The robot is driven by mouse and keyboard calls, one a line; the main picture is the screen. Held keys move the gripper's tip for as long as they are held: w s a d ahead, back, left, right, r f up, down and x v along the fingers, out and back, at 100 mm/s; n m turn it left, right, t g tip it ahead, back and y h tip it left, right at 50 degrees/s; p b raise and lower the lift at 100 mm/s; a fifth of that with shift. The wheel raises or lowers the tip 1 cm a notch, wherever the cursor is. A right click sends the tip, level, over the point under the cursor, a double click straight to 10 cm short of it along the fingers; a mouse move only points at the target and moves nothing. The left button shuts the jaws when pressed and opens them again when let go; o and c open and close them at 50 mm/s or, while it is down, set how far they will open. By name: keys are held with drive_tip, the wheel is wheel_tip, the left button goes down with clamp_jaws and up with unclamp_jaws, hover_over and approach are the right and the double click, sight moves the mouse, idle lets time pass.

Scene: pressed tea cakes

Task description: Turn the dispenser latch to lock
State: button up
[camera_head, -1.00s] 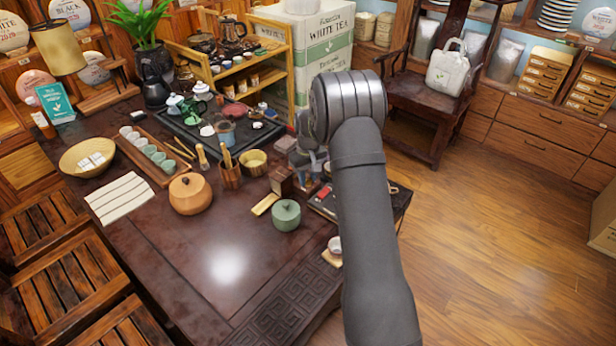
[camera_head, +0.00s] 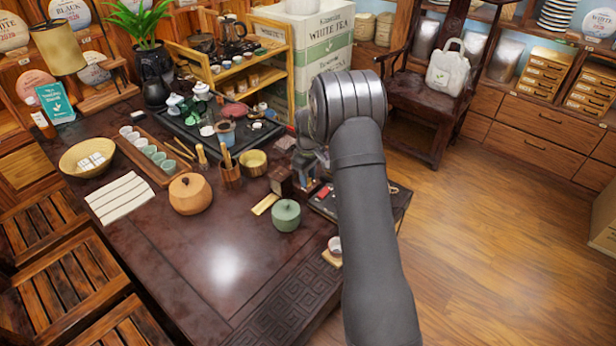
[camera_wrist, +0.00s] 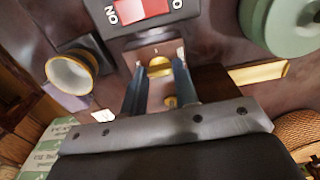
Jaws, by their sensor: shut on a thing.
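In the wrist view, my gripper (camera_wrist: 158,78) has its two dark blue-grey fingers on either side of a brass latch piece (camera_wrist: 160,66). The fingers are shut on this piece, which sits on a brownish, pale-faced dispenser body (camera_wrist: 154,52). A second brass round part (camera_wrist: 171,101) shows lower down between the fingers. In the head view, the small dark dispenser (camera_head: 304,174) stands near the table's right edge. My arm hides part of that area, and the fingers are not clear there. The latch's exact angle is hard to read.
A red switch (camera_wrist: 141,8) on a dark box is close beyond the fingertips. A green lidded jar (camera_head: 286,215), a brown block (camera_head: 280,181) and a wooden strip (camera_head: 264,204) are close by. The front of the table (camera_head: 215,290) is clear.

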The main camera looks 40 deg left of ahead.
drive_tip(key=shift+c, duration=0.2)
drive_tip(key=o, duration=1)
wheel_tip(320, 180, up, 17)
drive_tip(key=shift+r, duration=0.2)
drive_tip(key=shift+f, duration=0.1)
wheel_tip(320, 180, down, 17)
drive_tip(key=shift+f, duration=0.15)
idle(0.4)
